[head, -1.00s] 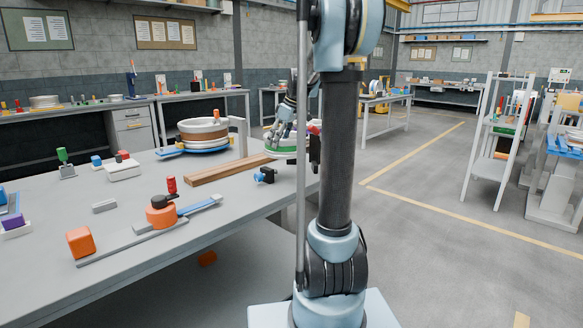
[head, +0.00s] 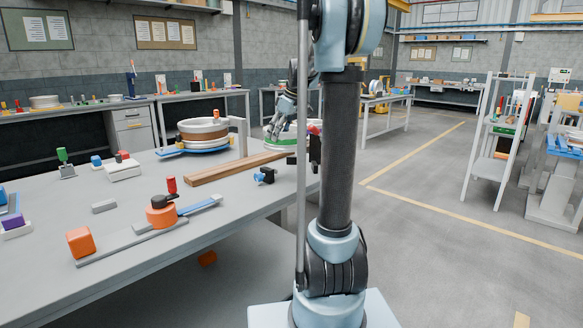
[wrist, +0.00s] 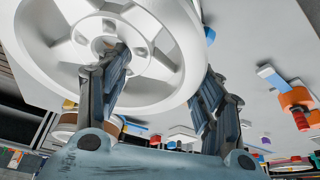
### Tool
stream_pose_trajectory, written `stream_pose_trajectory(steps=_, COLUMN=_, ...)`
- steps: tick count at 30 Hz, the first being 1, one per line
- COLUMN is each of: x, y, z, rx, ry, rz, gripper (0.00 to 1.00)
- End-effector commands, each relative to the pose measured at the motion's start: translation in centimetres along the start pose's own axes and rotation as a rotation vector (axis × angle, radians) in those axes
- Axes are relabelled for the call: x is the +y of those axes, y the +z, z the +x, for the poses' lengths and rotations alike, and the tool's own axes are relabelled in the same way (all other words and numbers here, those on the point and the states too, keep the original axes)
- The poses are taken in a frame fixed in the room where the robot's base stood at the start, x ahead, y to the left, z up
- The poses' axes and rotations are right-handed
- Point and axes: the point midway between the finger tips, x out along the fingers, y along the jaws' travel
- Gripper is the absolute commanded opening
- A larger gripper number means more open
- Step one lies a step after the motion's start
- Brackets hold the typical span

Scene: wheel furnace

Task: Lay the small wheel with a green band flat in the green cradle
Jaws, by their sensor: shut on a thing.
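My gripper (wrist: 168,66) is shut on the small wheel (wrist: 62,30), a pale spoked disc filling the upper left of the wrist view. One finger passes through a spoke opening near the hub, the other lies outside the rim. In the head view my gripper (head: 282,118) is partly hidden behind my arm. The wheel shows there as a white and green edge (head: 284,142) at the far right end of the table, partly covered by my arm. I cannot make out the green cradle as a separate thing.
A white and brown wheel (head: 203,134) sits on a blue base beside a grey post (head: 240,136). A wooden bar (head: 228,170) and a blue-black clamp-like part (head: 265,175) lie nearer. An orange and grey fixture (head: 160,217) stands in front. Bare tabletop (head: 60,210) lies left.

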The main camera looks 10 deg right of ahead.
Motion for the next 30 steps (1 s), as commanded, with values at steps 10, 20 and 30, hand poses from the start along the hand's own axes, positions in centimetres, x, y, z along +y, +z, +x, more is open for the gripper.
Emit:
stream_pose_trajectory(steps=10, x=0.0, y=-0.4, z=-1.0, rx=0.000, ry=0.000, rz=0.000, gripper=0.00)
stream_pose_trajectory(steps=20, x=0.0, y=-0.8, z=-1.8, rx=0.000, ry=0.000, rz=0.000, gripper=0.00)
stream_pose_trajectory(steps=30, x=0.0, y=-1.1, z=-2.7, rx=0.000, ry=0.000, rz=0.000, gripper=0.00)
